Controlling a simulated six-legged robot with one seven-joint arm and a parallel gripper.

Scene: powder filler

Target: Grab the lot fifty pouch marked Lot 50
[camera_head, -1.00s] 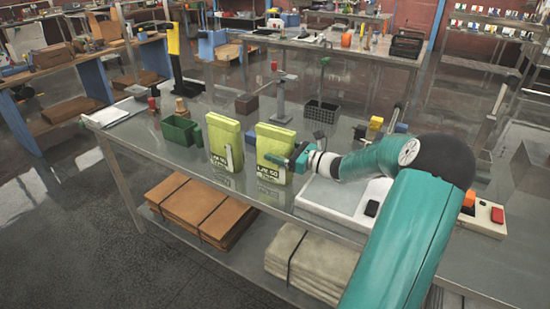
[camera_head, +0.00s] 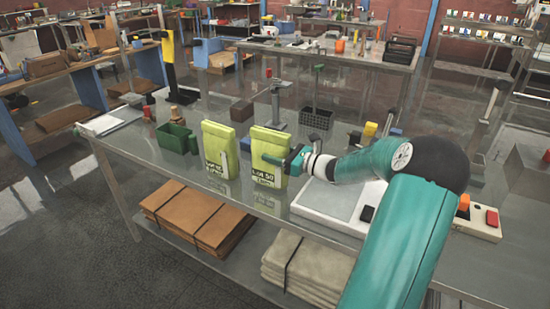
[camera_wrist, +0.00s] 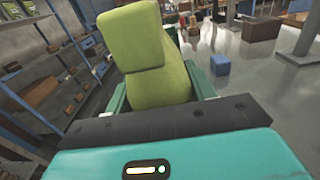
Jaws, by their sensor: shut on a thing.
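Two yellow-green pouches stand upright side by side on the metal table (camera_head: 150,154). The right one, the Lot 50 pouch (camera_head: 268,150), has a dark label that reads Lot 50. The left pouch (camera_head: 219,146) has a dark label too small to read surely. My gripper (camera_head: 283,162) is at the right side of the Lot 50 pouch and shut on it. In the wrist view the pouch (camera_wrist: 158,85) stands between the green fingers, its upper part folded over. The pouch's foot appears at table height; any gap is hard to tell.
A green bin (camera_head: 177,138) stands left of the pouches. A white-grey flat machine (camera_head: 330,204) lies right, under my arm. A black basket (camera_head: 316,118) and a metal stand (camera_head: 276,110) are behind. A blue block (camera_wrist: 220,65) shows in the wrist view.

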